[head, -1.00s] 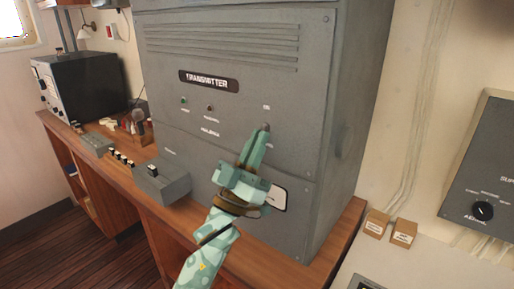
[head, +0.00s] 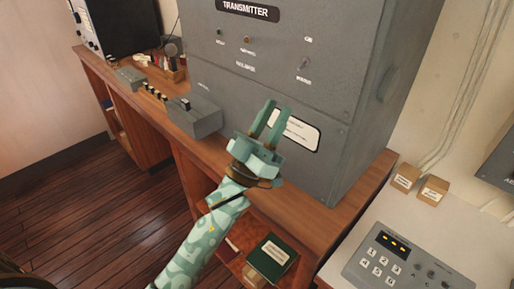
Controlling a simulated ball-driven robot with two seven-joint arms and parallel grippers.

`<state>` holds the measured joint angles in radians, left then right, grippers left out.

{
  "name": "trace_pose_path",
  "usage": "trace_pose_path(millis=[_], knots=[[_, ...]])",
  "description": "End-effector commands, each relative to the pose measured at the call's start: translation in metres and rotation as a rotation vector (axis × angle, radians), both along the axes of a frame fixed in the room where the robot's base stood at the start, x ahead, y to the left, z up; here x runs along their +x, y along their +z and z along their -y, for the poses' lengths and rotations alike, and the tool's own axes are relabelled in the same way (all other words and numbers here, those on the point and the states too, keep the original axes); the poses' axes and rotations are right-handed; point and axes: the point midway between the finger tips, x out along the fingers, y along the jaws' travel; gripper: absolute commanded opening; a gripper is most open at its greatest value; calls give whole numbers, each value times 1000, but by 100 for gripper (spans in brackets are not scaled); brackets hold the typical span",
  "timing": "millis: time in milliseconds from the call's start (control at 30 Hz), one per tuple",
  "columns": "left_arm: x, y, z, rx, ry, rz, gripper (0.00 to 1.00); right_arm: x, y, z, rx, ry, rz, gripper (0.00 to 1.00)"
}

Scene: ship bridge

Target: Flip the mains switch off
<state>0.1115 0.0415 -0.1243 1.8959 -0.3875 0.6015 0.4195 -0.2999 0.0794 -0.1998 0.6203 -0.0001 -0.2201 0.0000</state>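The grey transmitter cabinet (head: 230,70) stands on the wooden desk. A small toggle switch (head: 304,63) sits on the right of its front panel, between an upper and a lower white label. The lever is too small to tell which way it points. My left gripper (head: 273,112) is below and left of the switch, clear of it, in front of the lower panel's white plate (head: 296,130). Its two fingers are apart with nothing between them. My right gripper is not in view.
A keypad panel (head: 400,262) and two small boxes (head: 432,190) are at right. A green book (head: 271,257) lies on the shelf below.

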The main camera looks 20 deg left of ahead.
Motion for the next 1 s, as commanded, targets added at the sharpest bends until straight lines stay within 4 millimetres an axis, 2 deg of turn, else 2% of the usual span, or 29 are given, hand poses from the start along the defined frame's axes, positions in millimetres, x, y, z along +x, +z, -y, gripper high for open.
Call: trace_pose_path(millis=[33, 100, 333, 500, 1000], knots=[[-9, -14, -3, 0, 0, -5, 29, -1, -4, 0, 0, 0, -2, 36], [-20, -27, -7, 1, -1, -5, 29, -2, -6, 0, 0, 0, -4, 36], [-45, -56, -17, 0, -1, -1, 29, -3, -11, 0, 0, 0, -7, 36], [-51, -62, -19, 0, 0, 2, 29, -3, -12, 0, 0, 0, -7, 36], [-51, -63, -19, 4, 5, -5, 29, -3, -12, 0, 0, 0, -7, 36]])
